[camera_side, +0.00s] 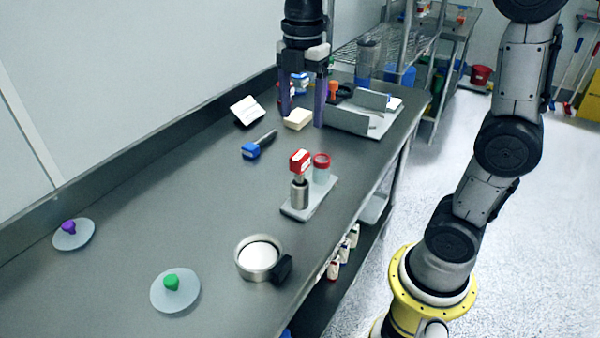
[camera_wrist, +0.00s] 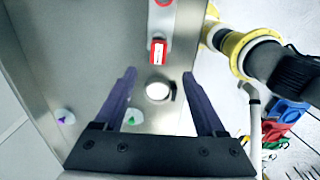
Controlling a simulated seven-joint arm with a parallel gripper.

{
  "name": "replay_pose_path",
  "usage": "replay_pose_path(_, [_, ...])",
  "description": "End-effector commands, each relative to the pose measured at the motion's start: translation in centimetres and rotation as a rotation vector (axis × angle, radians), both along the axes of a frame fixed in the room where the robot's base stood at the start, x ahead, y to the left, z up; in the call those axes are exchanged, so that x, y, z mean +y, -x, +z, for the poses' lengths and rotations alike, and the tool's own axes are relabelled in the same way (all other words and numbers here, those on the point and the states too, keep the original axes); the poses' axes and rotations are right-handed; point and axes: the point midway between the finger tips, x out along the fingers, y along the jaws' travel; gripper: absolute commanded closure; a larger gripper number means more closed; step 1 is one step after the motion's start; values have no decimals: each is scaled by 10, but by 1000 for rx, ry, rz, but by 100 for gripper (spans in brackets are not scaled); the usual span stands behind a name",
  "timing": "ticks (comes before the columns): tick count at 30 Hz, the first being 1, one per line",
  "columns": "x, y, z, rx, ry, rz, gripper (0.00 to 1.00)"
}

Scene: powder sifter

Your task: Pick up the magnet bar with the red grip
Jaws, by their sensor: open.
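The magnet bar with the red grip (camera_side: 300,160) stands upright in a metal cup on a small grey stand (camera_side: 325,190). Its red grip (camera_wrist: 157,52) also shows in the wrist view, just beyond my fingertips; the lower part of the bar is hidden in the cup. My gripper (camera_side: 302,118) is open and empty, pointing down above the bench, farther back than the red grip. In the wrist view my gripper (camera_wrist: 159,73) has its two purple fingers spread wide.
A clear jar with a red rim (camera_side: 321,168) stands right beside the bar on the stand. A blue-gripped bar (camera_side: 251,151) lies behind left. The left bench is mostly clear.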

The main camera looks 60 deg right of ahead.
Motion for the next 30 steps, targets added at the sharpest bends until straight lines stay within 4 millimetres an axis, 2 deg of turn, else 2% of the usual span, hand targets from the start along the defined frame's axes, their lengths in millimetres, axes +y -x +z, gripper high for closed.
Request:
replay_pose_path(5, [-1, -1, -21, 18, -1, -5, 28])
replay_pose_path(15, [-1, 0, -80, 17, -1, -6, 28])
replay_pose_path(23, [-1, -1, -98, 16, -1, -6, 28])
replay_pose_path(30, [-1, -4, -132, 17, -1, -6, 28])
